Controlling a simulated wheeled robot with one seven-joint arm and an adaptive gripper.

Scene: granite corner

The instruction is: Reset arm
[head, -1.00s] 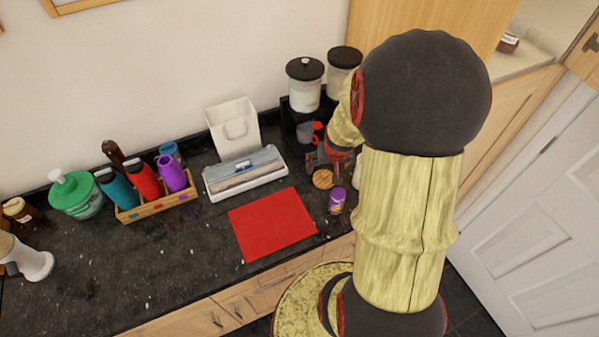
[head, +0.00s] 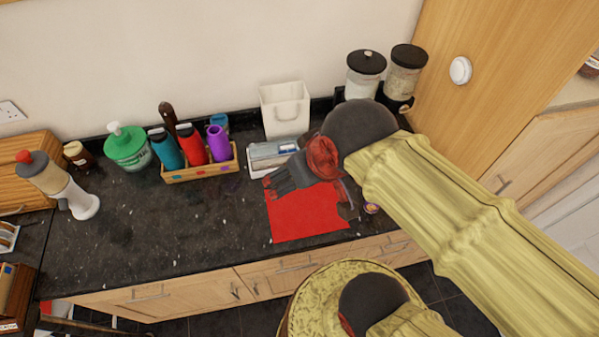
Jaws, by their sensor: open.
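My gripper (head: 313,197) is over the back part of the red mat (head: 300,222) on the dark granite counter. Its dark fingers are apart and nothing shows between them. My arm comes in from the right and hides part of the counter's right end. The purple-sided jar (head: 371,208) is just right of the gripper, mostly hidden, with only a small part showing.
A wooden box of bottles (head: 200,170), a green tub (head: 127,150) and a white grinder-like item (head: 84,203) stand to the left. A white container (head: 286,110) is behind the gripper. Black-lidded canisters (head: 364,75) stand back right. The counter's left middle is clear.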

